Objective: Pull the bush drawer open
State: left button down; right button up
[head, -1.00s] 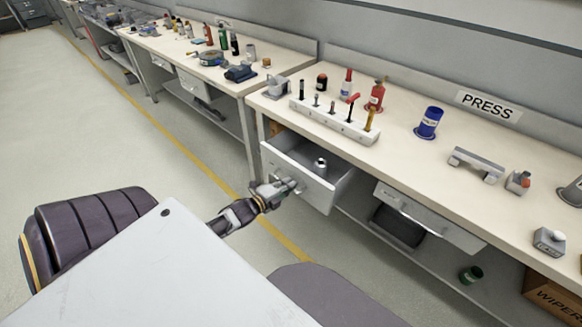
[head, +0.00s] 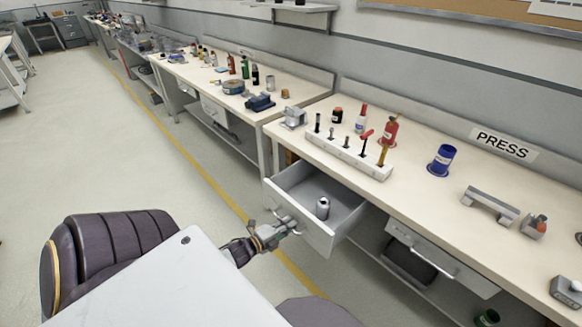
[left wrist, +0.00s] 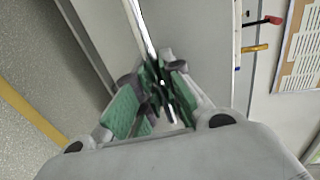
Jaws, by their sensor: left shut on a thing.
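The bush drawer (head: 318,236) is the left drawer under the bench marked PRESS, and it stands pulled out. A small metal bush (head: 322,208) stands upright inside it. My left gripper (head: 290,228) is at the drawer's front, shut on its handle (head: 286,217). In the left wrist view the green-padded fingers (left wrist: 165,88) close around the bright handle bar (left wrist: 143,35). My right gripper is in neither view.
A second drawer (head: 425,258) sits shut to the right under the same bench top (head: 420,190). A white rack (head: 350,156) of tools, bottles and a blue can (head: 441,160) stand on top. The floor (head: 130,180) at left is clear.

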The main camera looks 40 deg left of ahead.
pick_arm(q)
jog(key=shift+s+f, duration=0.1)
jog(key=shift+s, duration=0.35)
jog(key=c, duration=1.5)
grip_release()
jog(key=shift+c, duration=0.2)
jog(key=shift+s, duration=0.1)
jog(key=v, duration=1.1)
jog(key=shift+s+a, duration=0.15)
jog(key=shift+s, duration=0.2)
